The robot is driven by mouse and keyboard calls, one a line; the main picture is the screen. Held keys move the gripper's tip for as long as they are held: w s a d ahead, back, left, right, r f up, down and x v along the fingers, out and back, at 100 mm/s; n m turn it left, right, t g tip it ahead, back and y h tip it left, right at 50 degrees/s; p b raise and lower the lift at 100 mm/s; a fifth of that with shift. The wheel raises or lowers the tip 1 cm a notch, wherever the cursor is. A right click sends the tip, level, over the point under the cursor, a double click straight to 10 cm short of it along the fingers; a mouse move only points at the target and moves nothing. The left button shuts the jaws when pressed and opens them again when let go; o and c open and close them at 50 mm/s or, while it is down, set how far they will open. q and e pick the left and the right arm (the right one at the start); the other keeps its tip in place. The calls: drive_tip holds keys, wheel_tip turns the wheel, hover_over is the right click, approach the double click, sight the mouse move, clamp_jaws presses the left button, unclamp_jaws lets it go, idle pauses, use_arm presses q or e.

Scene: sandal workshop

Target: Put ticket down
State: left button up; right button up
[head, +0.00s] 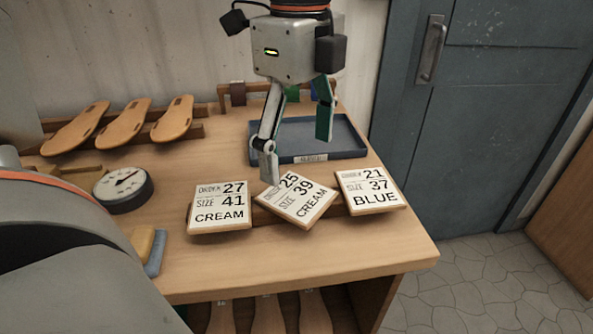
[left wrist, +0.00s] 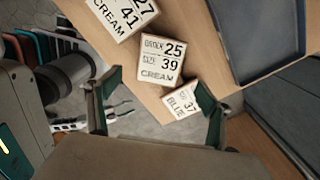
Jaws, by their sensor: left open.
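Three cream-coloured tickets with black print stand in a row near the bench's front edge. The left one (head: 220,207) reads order 27, size 41, cream. The middle one (head: 297,202) reads order 25, size 39, cream, and sits rotated out of line with the others. The right one (head: 369,190) reads order 21, size 37, blue. A wooden rail (head: 339,216) shows partly behind and under them. My left gripper (head: 297,160) is open above and behind the middle ticket. In the left wrist view the middle ticket (left wrist: 160,62) shows beyond the spread fingertips, with nothing gripped. My right gripper is out of view.
A blue-grey tray (head: 345,152) lies behind the gripper. A round dial gauge (head: 124,188) and several sandal soles (head: 125,123) are on the left. Yellow and blue blocks (head: 150,249) lie at the front left. The bench front (head: 300,265) is bare. A grey door (head: 470,130) stands right.

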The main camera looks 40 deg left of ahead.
use_arm(q)
wheel_tip(320, 180, up, 5)
drive_tip(key=shift+r, duration=0.15)
idle(0.7)
